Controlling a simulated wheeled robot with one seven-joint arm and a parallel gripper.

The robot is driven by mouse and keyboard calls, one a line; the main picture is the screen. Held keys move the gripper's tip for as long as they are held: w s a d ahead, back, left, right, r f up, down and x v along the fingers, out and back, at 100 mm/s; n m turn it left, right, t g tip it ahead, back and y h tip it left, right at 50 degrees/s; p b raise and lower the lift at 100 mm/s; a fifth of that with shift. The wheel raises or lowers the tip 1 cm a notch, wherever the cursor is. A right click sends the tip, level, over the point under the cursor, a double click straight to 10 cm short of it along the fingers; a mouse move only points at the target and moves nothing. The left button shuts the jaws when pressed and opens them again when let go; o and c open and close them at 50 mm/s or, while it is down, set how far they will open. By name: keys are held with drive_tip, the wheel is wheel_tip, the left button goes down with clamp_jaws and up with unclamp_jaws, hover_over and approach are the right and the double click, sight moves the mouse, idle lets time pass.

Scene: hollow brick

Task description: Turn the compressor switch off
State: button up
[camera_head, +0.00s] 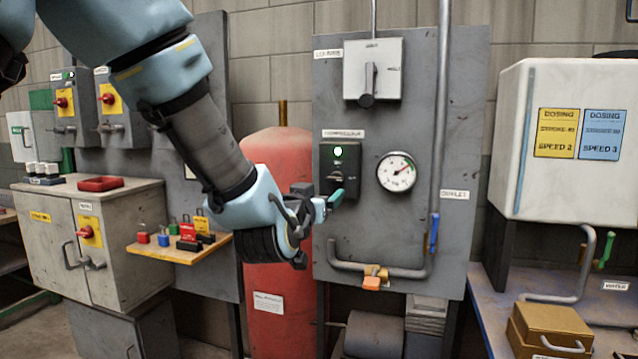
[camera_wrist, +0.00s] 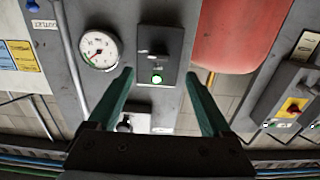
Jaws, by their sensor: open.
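The compressor switch (camera_head: 345,160) is a dark box on the grey panel, under a label that seems to read "COMPRESSOR". Its round lamp glows green, and a small knob sits below the lamp. My gripper (camera_head: 327,200) is in front of the switch's lower part, its teal fingers apart and empty. In the wrist view, which is upside down, the switch (camera_wrist: 169,43) lies ahead between the lines of the two fingers. My gripper (camera_wrist: 160,76) looks open there, with no clear contact. The knob's exact angle is hard to tell.
A pressure gauge (camera_head: 396,172) is right of the switch, and a larger lever switch (camera_head: 372,70) is above. A pipe with a blue-handled valve (camera_head: 434,233) runs down the panel. A red tank (camera_head: 276,220) stands left. A padlock shelf (camera_head: 180,250) juts out farther left.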

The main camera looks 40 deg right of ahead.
sight(334, 182)
drive_tip(key=p+x, duration=0.4)
drive_tip(key=x, duration=0.7)
drive_tip(key=shift+r+p, duration=0.2)
drive_tip(key=shift+p, duration=0.1)
drive_tip(key=shift+c, duration=0.2)
clamp_jaws()
